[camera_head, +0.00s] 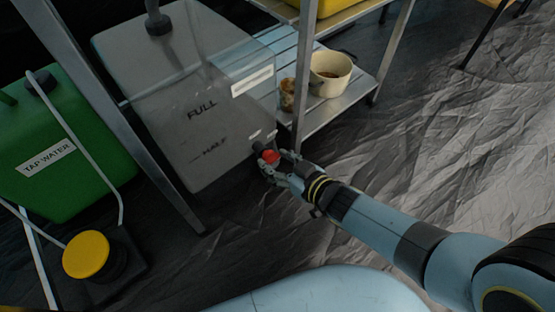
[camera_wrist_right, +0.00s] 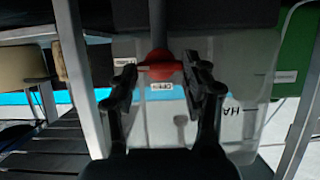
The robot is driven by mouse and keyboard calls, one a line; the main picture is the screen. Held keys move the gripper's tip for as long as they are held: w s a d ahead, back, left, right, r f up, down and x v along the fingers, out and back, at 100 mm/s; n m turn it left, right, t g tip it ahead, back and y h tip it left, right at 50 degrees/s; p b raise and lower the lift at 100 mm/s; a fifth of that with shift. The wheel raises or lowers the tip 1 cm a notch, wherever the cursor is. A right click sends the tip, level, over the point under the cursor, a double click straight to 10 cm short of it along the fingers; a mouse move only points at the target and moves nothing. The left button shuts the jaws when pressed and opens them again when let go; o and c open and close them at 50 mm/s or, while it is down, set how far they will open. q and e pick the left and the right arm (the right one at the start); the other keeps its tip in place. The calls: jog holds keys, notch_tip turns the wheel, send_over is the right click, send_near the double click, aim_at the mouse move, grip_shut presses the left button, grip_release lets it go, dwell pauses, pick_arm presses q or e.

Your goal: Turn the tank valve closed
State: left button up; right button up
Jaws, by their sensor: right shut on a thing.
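The tank (camera_head: 180,90) is a translucent grey container marked FULL and HALF, standing in a metal frame. It also shows in the right wrist view (camera_wrist_right: 240,70). Its red valve (camera_head: 270,157) sits at the tank's lower right corner. In the right wrist view the red valve (camera_wrist_right: 160,66) lies between the two fingers, with a small white label below it. My right gripper (camera_head: 281,164) is at the valve and shut on it; it also shows in the right wrist view (camera_wrist_right: 162,84). The fingers hide part of the valve. My left gripper is not in view.
A green TAP WATER container (camera_head: 60,150) stands at the left, with a yellow cap (camera_head: 87,254) near the floor. A metal shelf (camera_head: 335,108) beside the valve holds a cream pot (camera_head: 331,75) and a jar (camera_head: 288,95). A frame leg (camera_head: 165,175) stands left. Crumpled floor sheeting lies open right.

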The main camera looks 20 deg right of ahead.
jog(key=shift+s, duration=0.1)
jog(key=o, duration=1.2)
jog(key=shift+c, duration=0.2)
jog(key=v, duration=1.2)
